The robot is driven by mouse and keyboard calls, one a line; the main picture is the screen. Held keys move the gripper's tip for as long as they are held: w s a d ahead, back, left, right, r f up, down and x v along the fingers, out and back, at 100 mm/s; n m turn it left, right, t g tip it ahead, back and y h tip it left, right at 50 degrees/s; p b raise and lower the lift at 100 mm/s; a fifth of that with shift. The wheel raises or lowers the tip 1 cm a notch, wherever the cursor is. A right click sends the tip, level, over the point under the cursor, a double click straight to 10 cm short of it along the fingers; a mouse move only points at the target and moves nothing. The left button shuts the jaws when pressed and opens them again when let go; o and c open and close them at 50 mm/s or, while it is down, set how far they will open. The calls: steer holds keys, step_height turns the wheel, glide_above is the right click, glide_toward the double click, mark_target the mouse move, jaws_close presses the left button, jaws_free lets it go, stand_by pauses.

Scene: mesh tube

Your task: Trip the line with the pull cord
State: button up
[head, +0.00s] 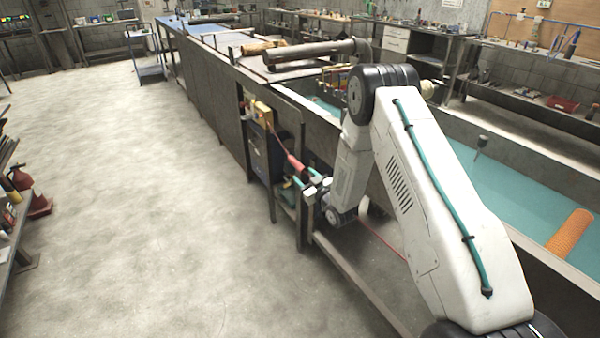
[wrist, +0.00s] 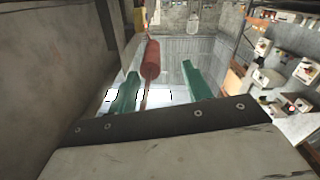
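The pull cord's red handle (head: 296,165) hangs at the side of the long metal bench, on a thin cord below a yellow box (head: 263,112). My gripper (head: 305,175) is close to the handle, at its lower right. In the wrist view the red handle (wrist: 150,60) shows between the two green fingers of my gripper (wrist: 160,68), nearer the left finger. The fingers are apart, with a clear gap between the handle and the right finger. Part of the cord shows below the handle.
The metal bench and tank wall (head: 205,85) run along my arm's left side. An orange mesh tube (head: 569,233) lies in the teal tank (head: 520,195) on the right. A red line (head: 380,240) runs low behind my arm.

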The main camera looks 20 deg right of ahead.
steer(key=shift+s+d, duration=0.1)
steer(key=shift+s, duration=0.55)
steer(key=v, duration=0.8)
steer(key=shift+s+d, duration=0.2)
steer(key=shift+s, duration=0.15)
stand_by(0.6)
